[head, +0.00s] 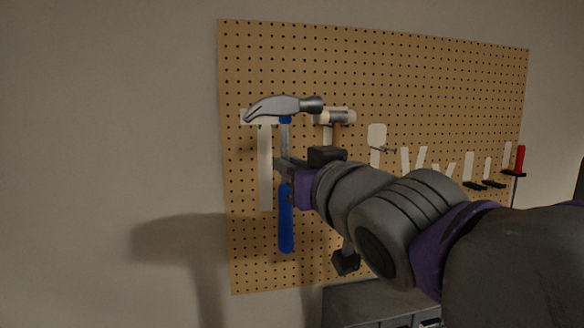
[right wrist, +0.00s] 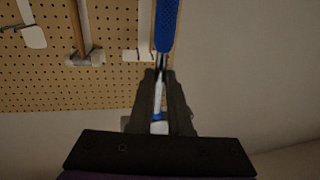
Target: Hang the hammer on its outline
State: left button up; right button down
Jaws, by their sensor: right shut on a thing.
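The claw hammer (head: 286,218) has a steel head and a blue handle. My right gripper (head: 285,168) is shut on its shaft and holds it upright, head up, in front of the pegboard (head: 250,60). In the right wrist view the blue handle (right wrist: 166,25) rises from between the fingers (right wrist: 160,90). The white hammer outline (head: 265,170) shows on the board just left of the shaft, partly covered by the hammer head. It also shows in the right wrist view (right wrist: 143,30). I cannot tell the gap between hammer and board. My left gripper is not in view.
A mallet (head: 335,117) hangs right of the hammer, partly hidden by my arm. Further right are white outlines (head: 377,135), dark holders and a red-handled tool (head: 520,158). A grey cabinet (head: 370,302) stands below. Bare wall lies left of the board.

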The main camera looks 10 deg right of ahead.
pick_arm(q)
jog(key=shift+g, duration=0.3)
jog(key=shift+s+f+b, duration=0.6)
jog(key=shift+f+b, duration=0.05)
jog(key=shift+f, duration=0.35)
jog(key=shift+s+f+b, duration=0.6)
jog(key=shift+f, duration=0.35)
pick_arm(e)
jog(key=w+f, duration=0.1)
jog(key=w, duration=1.4)
jog(key=shift+w, duration=0.15)
jog(key=shift+f, duration=0.1)
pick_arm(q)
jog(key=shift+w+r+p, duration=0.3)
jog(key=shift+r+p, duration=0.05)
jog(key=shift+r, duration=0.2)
pick_arm(e)
jog(key=shift+w+f, duration=0.1)
jog(key=shift+w, duration=2.3)
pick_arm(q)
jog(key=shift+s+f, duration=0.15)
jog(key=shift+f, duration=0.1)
pick_arm(e)
jog(key=shift+f, duration=0.5)
